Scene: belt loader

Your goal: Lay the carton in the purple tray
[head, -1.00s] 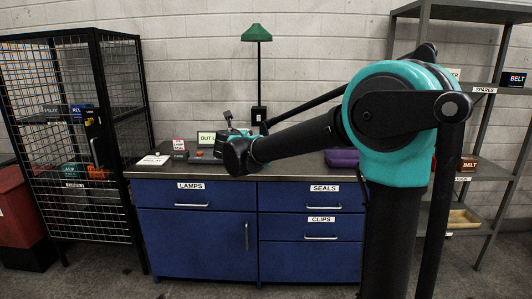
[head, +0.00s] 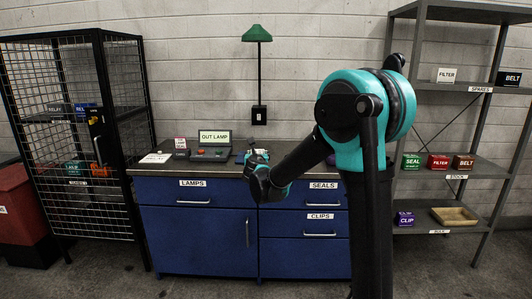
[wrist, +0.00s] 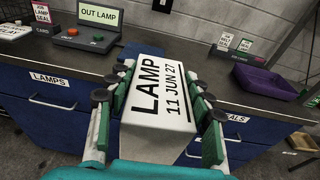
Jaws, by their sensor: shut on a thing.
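My gripper (wrist: 163,80) is shut on a white carton (wrist: 158,108) marked LAMP 11 JUN 27, with green pads against its two sides. The carton is held up in front of the workbench, its printed face toward the wrist camera. In the head view my gripper (head: 257,160) is near the bench front, above the blue drawers, and the carton is hard to make out there. The purple tray (wrist: 268,84) is on the bench top, to the right of the carton in the wrist view, apart from it. It looks empty. In the head view my arm hides most of it.
A panel with an OUT LAMP screen (head: 214,137) and a red button stands on the bench (head: 150,171). Small label cards stand behind the tray (wrist: 225,41). A mesh cage (head: 70,140) is at left, a shelf rack (head: 455,90) at right.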

